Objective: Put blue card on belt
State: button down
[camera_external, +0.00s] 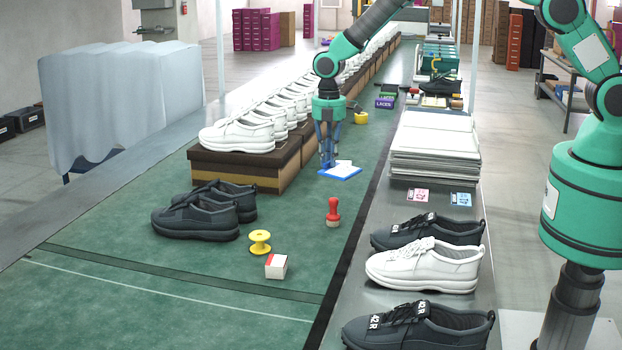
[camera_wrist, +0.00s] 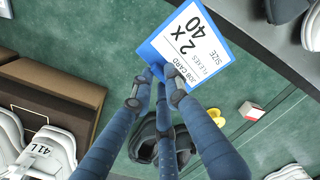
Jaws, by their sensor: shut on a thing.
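The blue card (camera_external: 340,172) has a blue border and a white face; in the wrist view the card (camera_wrist: 190,45) reads "JOB CARD" and "2 X 40 SIZE". My gripper (camera_external: 327,160) points down and is shut on one edge of the card; the fingers also show in the wrist view (camera_wrist: 155,92). The card is over the green belt (camera_external: 200,270), right of the shoe row; I cannot tell if it touches the surface. Its gripped edge is partly hidden by the fingers.
White shoes (camera_external: 245,132) stand on brown boxes left of my gripper. A red stamp (camera_external: 333,212), yellow spool (camera_external: 260,242), small red-and-white box (camera_external: 276,266) and dark shoes (camera_external: 205,212) lie on the belt. A white stack (camera_external: 435,150) and more shoes stand on the metal side surface.

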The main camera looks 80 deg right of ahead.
jog(key=w+a+m+b, duration=0.1)
jog(key=w+a+m, duration=0.25)
jog(key=a, duration=0.95)
jog(key=m+b, duration=0.4)
jog(key=m, duration=0.6)
send_over(274, 329)
notch_tip(274, 329, down, 4)
jog(key=shift+f, duration=0.3)
jog(key=shift+f+b, duration=0.35)
jog(key=shift+f, duration=2.75)
jog(key=shift+f+b, duration=0.3)
jog(key=shift+f, duration=1.65)
